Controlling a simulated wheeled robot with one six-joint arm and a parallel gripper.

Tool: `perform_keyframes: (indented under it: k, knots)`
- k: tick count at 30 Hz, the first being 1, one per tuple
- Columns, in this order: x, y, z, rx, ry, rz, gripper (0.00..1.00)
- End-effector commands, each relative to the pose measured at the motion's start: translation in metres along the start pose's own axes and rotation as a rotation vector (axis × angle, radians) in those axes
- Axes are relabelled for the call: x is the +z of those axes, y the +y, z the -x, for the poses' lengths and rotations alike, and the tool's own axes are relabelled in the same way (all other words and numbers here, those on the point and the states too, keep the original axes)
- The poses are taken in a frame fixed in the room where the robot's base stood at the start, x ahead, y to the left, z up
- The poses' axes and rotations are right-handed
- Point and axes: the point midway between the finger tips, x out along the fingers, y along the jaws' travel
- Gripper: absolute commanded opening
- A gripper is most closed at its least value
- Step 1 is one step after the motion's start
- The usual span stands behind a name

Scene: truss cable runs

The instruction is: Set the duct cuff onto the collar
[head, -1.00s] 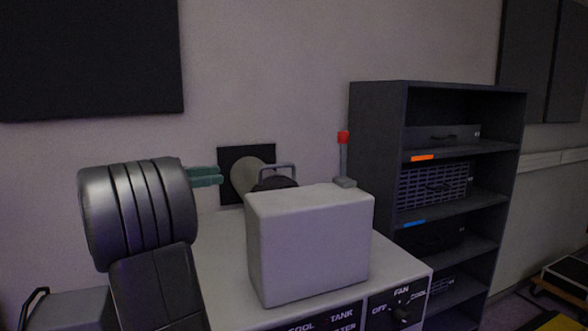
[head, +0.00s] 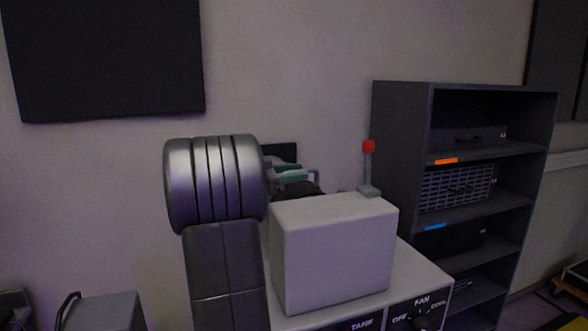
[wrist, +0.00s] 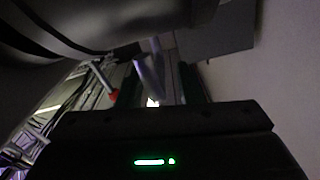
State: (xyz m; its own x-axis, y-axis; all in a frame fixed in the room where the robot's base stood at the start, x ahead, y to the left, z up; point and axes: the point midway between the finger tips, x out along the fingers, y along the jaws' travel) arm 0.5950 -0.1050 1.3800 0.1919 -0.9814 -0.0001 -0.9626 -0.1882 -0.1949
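The dark duct cuff (head: 298,189) sits behind the pale box, with a grey bar handle (head: 316,174) rising from it. My gripper (head: 290,173) reaches in from the left with green fingers, its tips at the handle. In the wrist view the fingers (wrist: 160,85) stand apart, with a grey bar (wrist: 149,75) between them. Contact with the bar cannot be made out. The collar is hidden behind my arm; only the top of its black wall plate (head: 280,151) shows.
A pale box (head: 335,250) stands on a cabinet with FAN and TANK dials (head: 420,321), close below my gripper. A red-tipped lever (head: 368,150) stands behind it at right. A dark shelf unit (head: 400,150) stands further right. A dark panel (head: 105,60) hangs upper left.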

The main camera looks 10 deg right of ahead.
Motion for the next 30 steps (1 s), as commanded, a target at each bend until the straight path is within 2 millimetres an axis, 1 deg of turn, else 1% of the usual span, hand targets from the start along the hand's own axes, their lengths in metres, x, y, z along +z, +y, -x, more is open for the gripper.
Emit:
perform_keyframes:
  k: [7, 8, 12, 13, 22, 30]
  knots:
    - [0.0, 0.0, -0.001, 0.0, 0.0, 0.0, 0.33]
    - [0.0, 0.0, -0.001, 0.0, 0.0, 0.0, 0.31]
    - [0.0, 0.0, -0.001, 0.0, 0.0, 0.0, 0.03]
    - [0.0, 0.0, -0.001, 0.0, 0.0, 0.0, 0.0]
    - [0.002, 0.003, -0.001, 0.0, 0.0, -0.002, 0.0]
    - [0.001, 0.021, -0.001, 0.002, 0.0, -0.005, 0.0]
